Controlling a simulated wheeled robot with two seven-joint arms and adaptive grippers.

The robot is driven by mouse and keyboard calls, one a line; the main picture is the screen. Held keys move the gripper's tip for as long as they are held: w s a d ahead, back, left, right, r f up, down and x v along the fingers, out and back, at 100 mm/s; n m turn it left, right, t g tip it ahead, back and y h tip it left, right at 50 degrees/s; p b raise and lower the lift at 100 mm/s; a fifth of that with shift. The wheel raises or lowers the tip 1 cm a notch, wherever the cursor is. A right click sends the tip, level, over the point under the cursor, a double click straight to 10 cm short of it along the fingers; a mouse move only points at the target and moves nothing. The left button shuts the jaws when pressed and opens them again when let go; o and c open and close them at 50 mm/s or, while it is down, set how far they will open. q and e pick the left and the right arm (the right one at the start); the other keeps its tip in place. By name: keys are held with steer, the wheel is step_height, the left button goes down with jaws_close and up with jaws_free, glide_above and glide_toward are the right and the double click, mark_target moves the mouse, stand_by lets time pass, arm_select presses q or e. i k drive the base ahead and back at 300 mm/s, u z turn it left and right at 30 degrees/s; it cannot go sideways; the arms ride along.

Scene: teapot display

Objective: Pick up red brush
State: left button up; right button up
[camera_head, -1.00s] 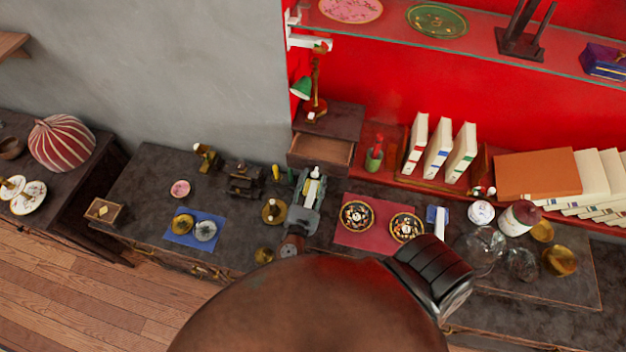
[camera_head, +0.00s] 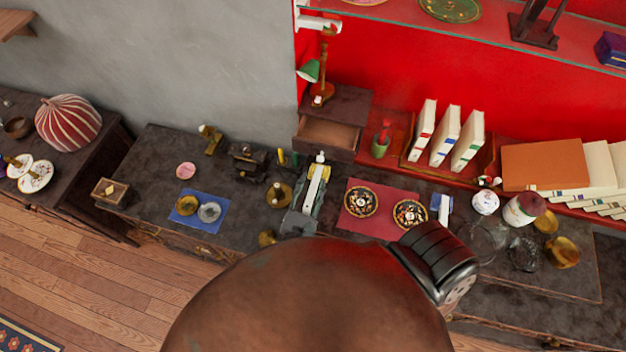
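A small red item, which looks like the red brush (camera_head: 384,127), stands upright in a green cup (camera_head: 379,148) on the red ledge, right of the open drawer and left of the upright books. My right gripper (camera_head: 318,168) shows as a narrow grey and white shape over the dark counter, left of the red mat. It is below and left of the cup and apart from it. I cannot make out its fingers well enough to tell whether they are open. My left gripper is not in view.
A small cabinet with an open drawer (camera_head: 329,137) and a green-shaded lamp (camera_head: 309,72) stand left of the cup. Upright books (camera_head: 446,137) stand right of it. A glass shelf (camera_head: 470,45) runs above. The red mat (camera_head: 375,228) holds two dark patterned round pieces.

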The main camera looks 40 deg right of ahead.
mark_target(385, 125)
steer(key=k, duration=1.45)
